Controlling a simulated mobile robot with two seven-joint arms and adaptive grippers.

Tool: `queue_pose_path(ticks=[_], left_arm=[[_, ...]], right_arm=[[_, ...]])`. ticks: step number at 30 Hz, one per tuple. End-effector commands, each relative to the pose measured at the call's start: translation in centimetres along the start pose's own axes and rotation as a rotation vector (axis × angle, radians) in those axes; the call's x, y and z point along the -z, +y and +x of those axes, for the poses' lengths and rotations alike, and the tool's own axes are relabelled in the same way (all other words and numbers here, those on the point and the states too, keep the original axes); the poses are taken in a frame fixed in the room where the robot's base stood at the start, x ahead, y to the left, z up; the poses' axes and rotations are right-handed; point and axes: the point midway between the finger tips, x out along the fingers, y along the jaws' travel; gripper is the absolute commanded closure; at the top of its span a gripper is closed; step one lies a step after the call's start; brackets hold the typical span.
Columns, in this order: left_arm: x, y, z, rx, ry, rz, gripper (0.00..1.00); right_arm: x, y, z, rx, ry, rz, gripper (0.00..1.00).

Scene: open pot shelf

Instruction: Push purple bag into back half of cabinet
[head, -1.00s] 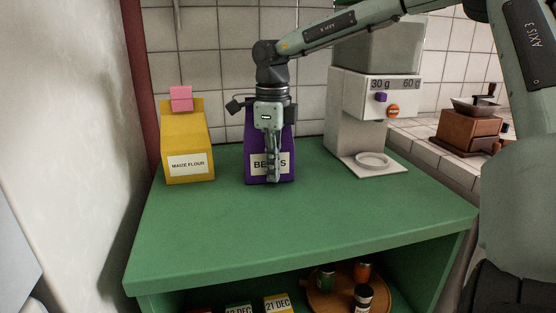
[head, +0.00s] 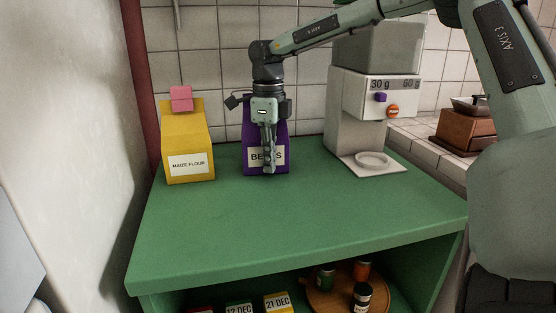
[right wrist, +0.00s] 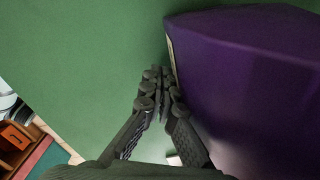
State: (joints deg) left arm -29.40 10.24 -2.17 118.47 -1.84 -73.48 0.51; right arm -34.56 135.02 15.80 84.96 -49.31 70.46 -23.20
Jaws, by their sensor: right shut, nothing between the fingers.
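The purple bag (head: 250,137) with a pale, partly hidden label stands upright on the green cabinet top, toward the back wall. It also fills the right side of the right wrist view (right wrist: 245,70). My right gripper (head: 268,170) is shut and empty, pointing down in front of the bag and covering the middle of its label. In the right wrist view the closed fingertips (right wrist: 160,78) lie against or very close to the bag's labelled face. The green cabinet (head: 300,220) has a clear front half. My left gripper is not in view.
A yellow maize flour bag (head: 188,140) with a pink clip stands left of the purple bag. A grey dispenser (head: 352,120) stands to its right. The tiled wall (head: 225,75) is behind. Jars and dated boxes (head: 278,303) sit on the shelf below.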

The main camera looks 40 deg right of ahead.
Motion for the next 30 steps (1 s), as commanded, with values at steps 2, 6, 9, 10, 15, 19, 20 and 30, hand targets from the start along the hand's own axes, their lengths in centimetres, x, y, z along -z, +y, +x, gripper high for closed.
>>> queue_pose_path(ticks=[2, 6, 9, 10, 15, 19, 20, 30], left_arm=[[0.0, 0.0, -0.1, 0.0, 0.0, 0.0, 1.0], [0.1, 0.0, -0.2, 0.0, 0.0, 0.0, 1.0], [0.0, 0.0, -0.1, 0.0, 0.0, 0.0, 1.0], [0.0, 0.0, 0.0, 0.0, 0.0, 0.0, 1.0], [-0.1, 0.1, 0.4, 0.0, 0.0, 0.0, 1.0], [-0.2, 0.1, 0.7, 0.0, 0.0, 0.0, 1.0], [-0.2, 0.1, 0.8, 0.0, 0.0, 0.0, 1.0], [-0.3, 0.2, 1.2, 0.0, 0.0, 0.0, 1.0]], right_arm=[[-0.2, -0.3, 0.0, 0.001, 0.0, 0.0, 1.0], [-0.4, -0.8, 0.0, 0.001, 0.0, 0.0, 1.0], [-0.3, -0.6, 0.0, 0.001, -0.001, -0.001, 1.0], [-0.3, -0.5, 0.0, 0.001, -0.001, -0.001, 1.0], [0.2, 0.3, 0.1, 0.001, -0.002, -0.001, 1.0], [0.6, 1.0, 0.1, 0.0, -0.001, -0.001, 1.0], [0.7, 1.2, 0.1, 0.0, -0.001, -0.001, 1.0], [1.4, 2.4, 0.0, 0.0, 0.0, -0.001, 1.0]])
